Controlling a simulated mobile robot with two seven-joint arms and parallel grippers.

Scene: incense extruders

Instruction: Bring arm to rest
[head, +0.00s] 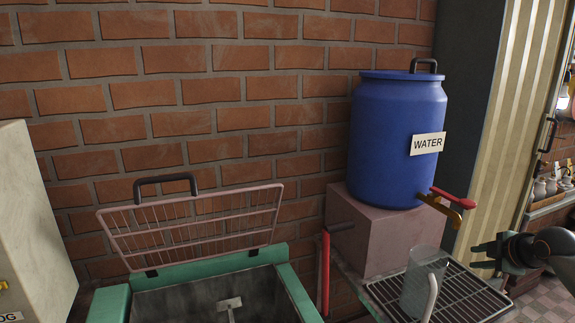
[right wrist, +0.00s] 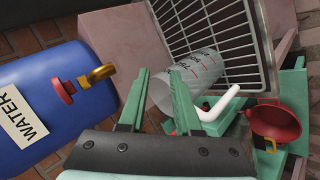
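My right gripper (head: 481,256) is at the right edge of the head view, right of the clear measuring jug and below the barrel's tap. In the right wrist view its two green fingers (right wrist: 160,80) are apart, with nothing held between them. The clear jug (head: 420,280) with a white handle stands upright on the black wire rack. In the right wrist view the jug (right wrist: 190,80), with printed markings, lies beyond the fingertips and apart from them. My left gripper is not in view.
A blue barrel (head: 395,145) labelled WATER, with a red-handled tap (head: 447,199), sits on a pinkish block (head: 375,235). A wire rack (head: 475,291) extends beneath the tap. A green-rimmed bin (head: 190,272) with a raised mesh lid (head: 195,228) is left. A red funnel (right wrist: 275,122) shows in the wrist view.

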